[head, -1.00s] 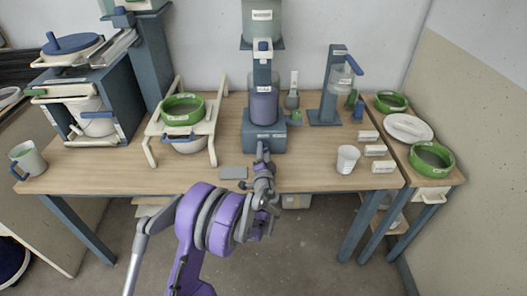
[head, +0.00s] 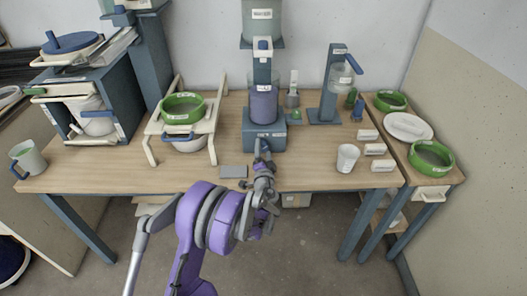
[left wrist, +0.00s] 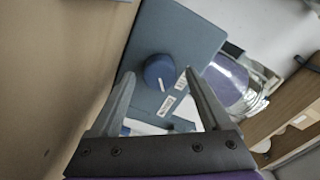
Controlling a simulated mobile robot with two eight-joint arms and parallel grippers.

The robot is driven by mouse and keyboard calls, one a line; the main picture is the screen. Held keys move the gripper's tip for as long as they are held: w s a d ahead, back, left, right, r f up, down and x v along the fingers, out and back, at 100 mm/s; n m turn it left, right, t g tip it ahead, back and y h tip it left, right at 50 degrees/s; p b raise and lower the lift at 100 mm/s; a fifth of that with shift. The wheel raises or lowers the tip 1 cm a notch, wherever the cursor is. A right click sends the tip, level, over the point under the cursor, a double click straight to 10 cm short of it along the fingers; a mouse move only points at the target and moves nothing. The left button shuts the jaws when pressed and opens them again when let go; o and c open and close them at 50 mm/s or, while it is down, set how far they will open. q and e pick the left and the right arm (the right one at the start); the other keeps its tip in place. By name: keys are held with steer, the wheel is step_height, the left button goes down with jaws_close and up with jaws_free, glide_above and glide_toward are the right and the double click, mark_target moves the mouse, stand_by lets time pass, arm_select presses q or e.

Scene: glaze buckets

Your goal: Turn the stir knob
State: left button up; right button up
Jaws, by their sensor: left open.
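The stir knob is a round dark blue knob with a white mark, on the label-bearing face of a blue-grey machine base. In the left wrist view the knob (left wrist: 158,70) lies in the gap between my fingertips. In the head view the machine base (head: 279,142) stands at the middle of the table, under a clear vessel with purple glaze (head: 264,106). My left gripper (head: 263,158) is in front of this base, and its spread fingers show in the left wrist view (left wrist: 158,79). It is open; whether a finger touches the knob I cannot tell. My right gripper is out of view.
A flat grey plate (head: 233,172) lies left of my gripper. A white cup (head: 347,157) and several white blocks stand on the right. A cream stand with a green-rimmed bowl (head: 183,108) is on the left. The table's front edge runs below my gripper.

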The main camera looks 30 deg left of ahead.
arm_select(q)
steer(key=v, duration=1)
steer(key=shift+s+d+b, duration=0.25)
steer(key=shift+s+b, duration=0.05)
